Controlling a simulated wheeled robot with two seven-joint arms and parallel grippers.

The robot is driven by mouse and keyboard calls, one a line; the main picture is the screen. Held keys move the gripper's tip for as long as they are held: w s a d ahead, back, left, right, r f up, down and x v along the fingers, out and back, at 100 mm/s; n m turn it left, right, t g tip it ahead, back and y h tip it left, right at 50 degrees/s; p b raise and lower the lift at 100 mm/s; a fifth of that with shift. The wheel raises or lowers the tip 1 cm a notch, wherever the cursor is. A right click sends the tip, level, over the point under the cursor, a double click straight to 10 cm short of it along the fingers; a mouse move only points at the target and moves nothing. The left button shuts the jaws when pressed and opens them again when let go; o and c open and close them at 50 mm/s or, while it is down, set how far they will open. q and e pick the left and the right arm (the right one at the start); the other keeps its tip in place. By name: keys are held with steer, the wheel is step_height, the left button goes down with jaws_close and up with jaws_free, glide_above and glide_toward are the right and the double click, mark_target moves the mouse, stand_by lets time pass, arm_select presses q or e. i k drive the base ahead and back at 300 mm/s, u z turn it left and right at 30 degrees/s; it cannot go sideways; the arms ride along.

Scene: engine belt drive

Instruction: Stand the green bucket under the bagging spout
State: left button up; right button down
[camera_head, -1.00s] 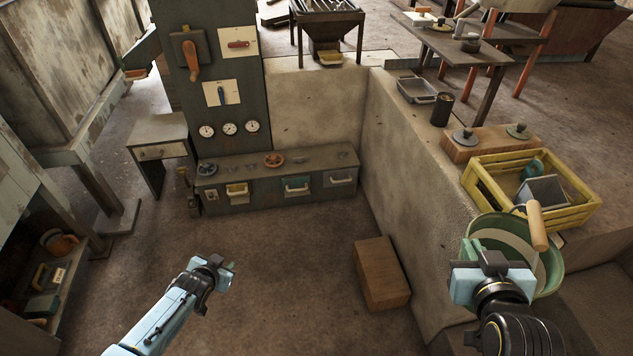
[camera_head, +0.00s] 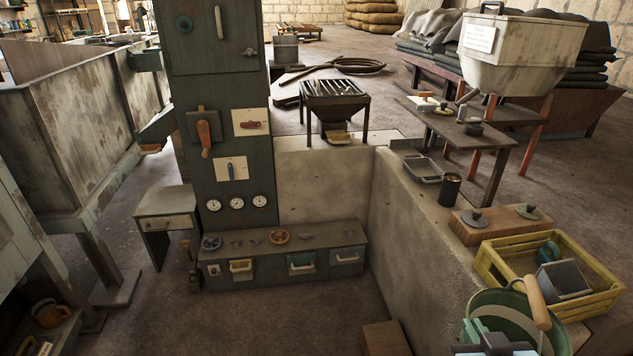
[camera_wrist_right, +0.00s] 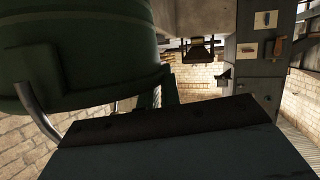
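The green bucket (camera_head: 520,318) is at the lower right of the head view, cut by the bottom edge, its wire handle with a wooden grip (camera_head: 537,302) raised. My right gripper (camera_head: 488,342) is at its left rim and appears shut on it; the fingertips are partly hidden. The bucket (camera_wrist_right: 80,50) fills the upper left of the inverted wrist view, beside the gripper. Possible spouts are a chute (camera_head: 160,127) at the left, a dark hopper outlet (camera_head: 337,136) and a pale hopper's spout (camera_head: 468,96); no label tells which is for bagging. My left gripper is out of view.
A yellow crate (camera_head: 492,272) and a wooden block with lidded knobs (camera_head: 468,232) stand on the right ledge. A brown box (camera_head: 385,338) lies on the floor beside the concrete wall (camera_head: 420,240). A drawer bench (camera_head: 290,270) stands below the gauges. Floor left of the box is clear.

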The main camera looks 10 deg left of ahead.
mark_target(171, 202)
steer(key=u, duration=0.85)
steer(key=i, duration=1.05)
steer(key=u, duration=0.95)
steer(key=i, duration=1.1)
steer(key=z, duration=0.05)
